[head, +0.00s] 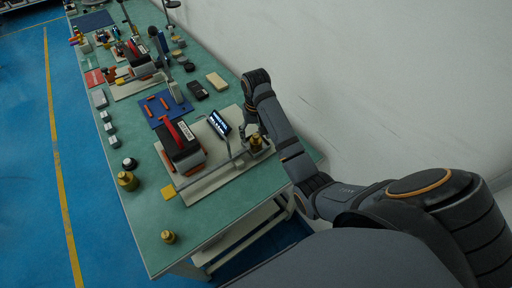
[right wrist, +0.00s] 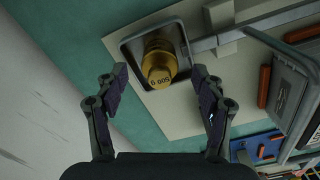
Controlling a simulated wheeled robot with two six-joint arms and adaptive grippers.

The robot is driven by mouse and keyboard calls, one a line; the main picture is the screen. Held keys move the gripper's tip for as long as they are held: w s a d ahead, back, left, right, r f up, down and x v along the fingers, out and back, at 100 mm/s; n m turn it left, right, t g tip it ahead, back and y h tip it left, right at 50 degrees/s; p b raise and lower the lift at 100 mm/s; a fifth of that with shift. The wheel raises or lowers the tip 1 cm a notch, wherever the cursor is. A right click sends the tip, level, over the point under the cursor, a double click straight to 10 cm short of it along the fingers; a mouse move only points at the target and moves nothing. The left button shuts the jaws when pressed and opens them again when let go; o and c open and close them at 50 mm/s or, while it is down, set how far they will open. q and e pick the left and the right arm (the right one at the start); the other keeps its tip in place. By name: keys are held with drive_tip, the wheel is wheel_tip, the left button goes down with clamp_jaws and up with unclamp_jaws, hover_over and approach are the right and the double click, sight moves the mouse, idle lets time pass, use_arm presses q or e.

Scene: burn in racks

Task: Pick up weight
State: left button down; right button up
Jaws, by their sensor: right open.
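A brass weight (right wrist: 158,64) marked "500 G" stands in a square metal pan (right wrist: 184,50) in the right wrist view. The weight also shows in the head view (head: 256,142), on the pan at the right end of the board. My right gripper (right wrist: 158,90) is open and empty. Its two fingers lie left and right of the weight in the wrist view, apart from it. In the head view the right gripper (head: 252,130) is at the pan, partly hidden by its own arm. My left gripper is in neither view.
A beam runs from the pan across a pale board (head: 218,176) beside a black and red device (head: 181,147) and a small lit display (head: 219,122). Two other brass weights (head: 127,181) (head: 168,237) stand on the green bench (head: 205,222). A wall is on the right.

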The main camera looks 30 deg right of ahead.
drive_tip(key=shift+w+f, duration=0.1)
drive_tip(key=shift+f, duration=0.8)
drive_tip(key=shift+r, duration=0.25)
drive_tip(key=shift+c, duration=0.7)
drive_tip(key=c, duration=0.5)
clamp_jaws()
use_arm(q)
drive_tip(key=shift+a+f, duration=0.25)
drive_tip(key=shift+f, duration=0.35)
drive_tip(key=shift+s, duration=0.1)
